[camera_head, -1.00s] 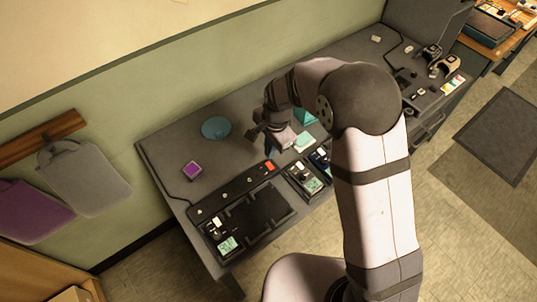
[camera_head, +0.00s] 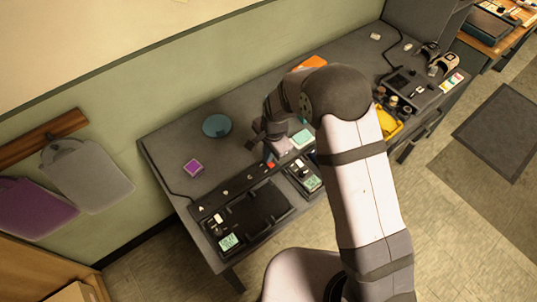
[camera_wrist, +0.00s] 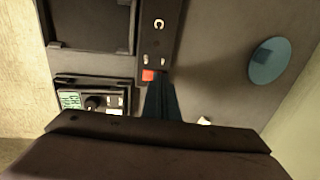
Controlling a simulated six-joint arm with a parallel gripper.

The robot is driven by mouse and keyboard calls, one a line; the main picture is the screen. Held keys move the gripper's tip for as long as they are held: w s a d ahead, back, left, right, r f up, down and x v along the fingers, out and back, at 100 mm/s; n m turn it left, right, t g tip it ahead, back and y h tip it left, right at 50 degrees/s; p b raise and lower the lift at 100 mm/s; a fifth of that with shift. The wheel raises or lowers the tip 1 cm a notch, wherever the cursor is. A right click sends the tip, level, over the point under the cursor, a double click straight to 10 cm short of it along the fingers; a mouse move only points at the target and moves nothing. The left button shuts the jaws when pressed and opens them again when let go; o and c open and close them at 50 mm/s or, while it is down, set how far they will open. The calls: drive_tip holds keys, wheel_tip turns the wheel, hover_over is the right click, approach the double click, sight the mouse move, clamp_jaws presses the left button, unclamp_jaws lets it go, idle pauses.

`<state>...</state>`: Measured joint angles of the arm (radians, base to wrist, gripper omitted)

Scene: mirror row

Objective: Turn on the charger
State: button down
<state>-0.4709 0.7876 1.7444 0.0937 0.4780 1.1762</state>
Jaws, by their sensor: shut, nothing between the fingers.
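A long black strip (camera_head: 228,189) lies on the desk, with a red rocker switch (camera_head: 271,164) at its right end. In the wrist view the strip (camera_wrist: 160,38) runs up from the red switch (camera_wrist: 148,76). My gripper (camera_head: 268,157) is shut and empty, pointing down beside the red switch. In the wrist view its fingertips (camera_wrist: 160,78) are just right of the switch; I cannot tell whether they touch it.
A black tray unit (camera_head: 258,207) lies in front of the strip. A teal disc (camera_head: 216,126) and a purple block (camera_head: 193,167) lie behind it. A yellow bin (camera_head: 388,122) is right of my arm. Bare desk lies around the disc.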

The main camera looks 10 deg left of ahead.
sight(272, 166)
drive_tip(key=shift+s+f, duration=0.1)
drive_tip(key=shift+f, duration=0.1)
drive_tip(key=shift+s+d+r, duration=0.1)
drive_tip(key=shift+s+d, duration=0.4)
drive_tip(key=shift+d, duration=0.05)
drive_tip(key=shift+w+r+p, duration=0.1)
drive_tip(key=shift+p, duration=0.25)
drive_tip(key=shift+r, duration=0.2)
drive_tip(key=r+p, duration=0.1)
drive_tip(key=r, duration=0.1)
drive_tip(key=r+p, duration=0.1)
drive_tip(key=p, duration=0.1)
drive_tip(key=shift+s+d+r+p, duration=0.15)
drive_tip(key=shift+s+r+p, duration=0.05)
drive_tip(key=shift+r+p, duration=0.15)
drive_tip(key=shift+r+b, duration=0.3)
drive_tip(key=shift+b, duration=0.2)
wheel_tip(272, 166, up, 9)
drive_tip(key=s+d+b, duration=0.1)
drive_tip(key=b, duration=0.1)
drive_tip(key=shift+f+b, duration=0.15)
drive_tip(key=shift+b, duration=0.45)
